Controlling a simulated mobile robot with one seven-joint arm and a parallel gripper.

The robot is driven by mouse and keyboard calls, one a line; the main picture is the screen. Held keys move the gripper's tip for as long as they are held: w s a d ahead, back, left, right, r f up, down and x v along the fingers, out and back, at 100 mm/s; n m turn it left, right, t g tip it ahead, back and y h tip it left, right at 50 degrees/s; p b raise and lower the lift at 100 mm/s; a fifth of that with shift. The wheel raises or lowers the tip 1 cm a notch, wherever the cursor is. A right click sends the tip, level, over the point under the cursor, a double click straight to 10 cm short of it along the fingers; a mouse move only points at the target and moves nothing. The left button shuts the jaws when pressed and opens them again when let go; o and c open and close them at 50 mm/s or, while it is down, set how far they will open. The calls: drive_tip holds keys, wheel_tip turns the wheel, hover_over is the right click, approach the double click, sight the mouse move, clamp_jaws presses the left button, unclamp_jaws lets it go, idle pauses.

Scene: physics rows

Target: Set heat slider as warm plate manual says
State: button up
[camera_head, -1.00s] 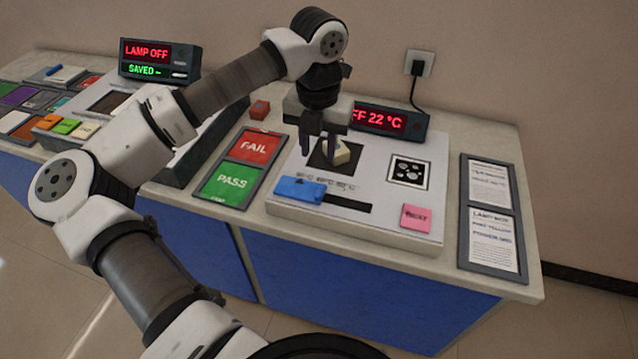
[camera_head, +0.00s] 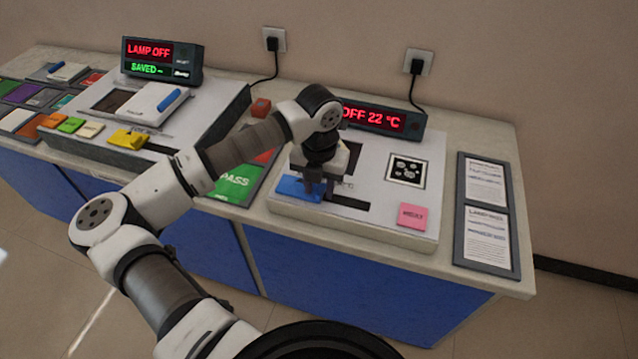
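The heat slider's blue handle (camera_head: 298,188) sits at the left end of its dark slot (camera_head: 347,202), on the front of the white warm plate unit (camera_head: 385,218). My gripper (camera_head: 318,190) points down at the handle's right end. A small gap shows between its fingers, but I cannot tell whether they grip the handle. The unit's red display (camera_head: 372,117) reads "OFF 22 °C", partly covered by my arm. The dark square plate is mostly hidden behind my gripper.
A pink button (camera_head: 412,216) and a black-and-white marker card (camera_head: 407,170) are on the unit's right side. A green PASS pad (camera_head: 234,181) lies left of it. A lamp unit with a "LAMP OFF" display (camera_head: 150,52) stands farther left, with a yellow slider handle (camera_head: 128,139).

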clamp_jaws()
drive_tip(key=d, duration=0.1)
drive_tip(key=s+d+b, duration=0.1)
drive_tip(key=d, duration=0.1)
drive_tip(key=d+b, duration=0.1)
drive_tip(key=shift+s+d, duration=0.25)
drive_tip(key=shift+d, duration=0.15)
drive_tip(key=shift+r, duration=0.1)
drive_tip(key=shift+o, duration=0.4)
unclamp_jaws()
